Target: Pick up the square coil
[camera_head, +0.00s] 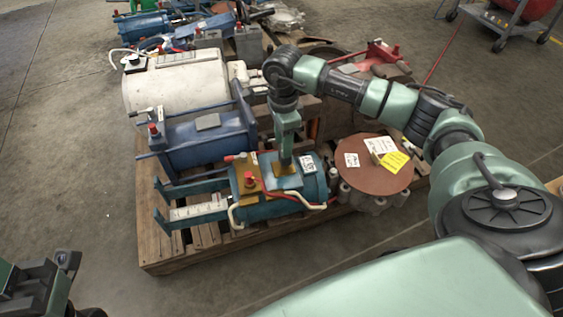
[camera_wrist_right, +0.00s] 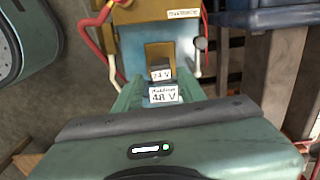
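A small gold-brown square piece, which looks like the square coil (camera_head: 287,182), sits on top of the blue-green motor (camera_head: 262,212) on the near pallet. In the right wrist view the gold piece (camera_wrist_right: 160,52) shows just beyond my fingers, with "24 V" and "48 V" labels in front of it. I cannot tell which part carries each label. My right gripper (camera_head: 286,163) points down at this piece, very close or touching. Whether its fingers press on anything is hidden. My left gripper (camera_head: 40,285) is partly in view at the bottom left, away from the pallet.
The wooden pallet (camera_head: 190,256) also holds a blue frame unit (camera_head: 205,140), a cream cylinder (camera_head: 175,85) and a round brown-topped part (camera_head: 370,178) with labels. Red and cream cables loop around the motor. Another loaded pallet stands behind. Floor at left is clear.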

